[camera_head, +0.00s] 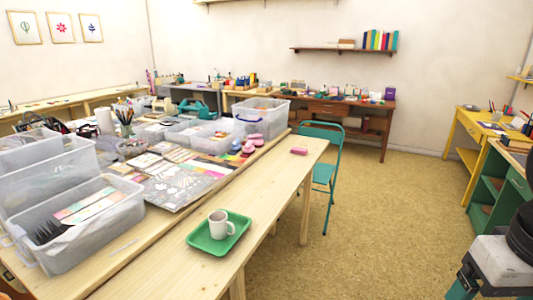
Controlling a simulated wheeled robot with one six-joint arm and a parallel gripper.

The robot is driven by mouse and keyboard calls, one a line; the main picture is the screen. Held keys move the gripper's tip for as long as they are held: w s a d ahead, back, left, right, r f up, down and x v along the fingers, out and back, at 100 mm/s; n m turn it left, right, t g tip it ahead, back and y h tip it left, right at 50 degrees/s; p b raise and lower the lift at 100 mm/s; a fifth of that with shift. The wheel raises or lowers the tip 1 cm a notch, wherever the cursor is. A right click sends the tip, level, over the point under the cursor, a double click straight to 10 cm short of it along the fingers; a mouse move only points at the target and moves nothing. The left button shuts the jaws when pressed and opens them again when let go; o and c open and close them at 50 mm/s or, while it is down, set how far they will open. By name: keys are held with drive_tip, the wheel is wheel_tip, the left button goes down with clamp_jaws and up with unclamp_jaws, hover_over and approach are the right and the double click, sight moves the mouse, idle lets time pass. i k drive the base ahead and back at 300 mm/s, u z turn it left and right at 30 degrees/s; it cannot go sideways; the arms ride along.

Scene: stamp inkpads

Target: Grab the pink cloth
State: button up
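A small pink item (299,151), which looks like the folded pink cloth, lies flat near the far end of the light wooden table (262,185). It is close to the table's right edge, with bare wood around it. It is too small to make out its folds.
A green tray (244,226) with a white mug (217,229) stands at the near end of the table. Clear plastic bins (98,228), papers and pink-purple pieces (249,146) crowd the left. A teal chair (325,170) stands beyond the table. Floor on the right is open.

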sight(295, 150)
drive_tip(key=u, duration=0.2)
drive_tip(key=i, duration=0.95)
drive_tip(key=z, duration=0.45)
drive_tip(key=i, duration=0.7)
drive_tip(key=z, duration=0.75)
drive_tip(key=i, duration=1.25)
drive_tip(key=u, duration=0.5)
drive_tip(key=i, duration=1.05)
drive_tip(key=u, duration=0.55)
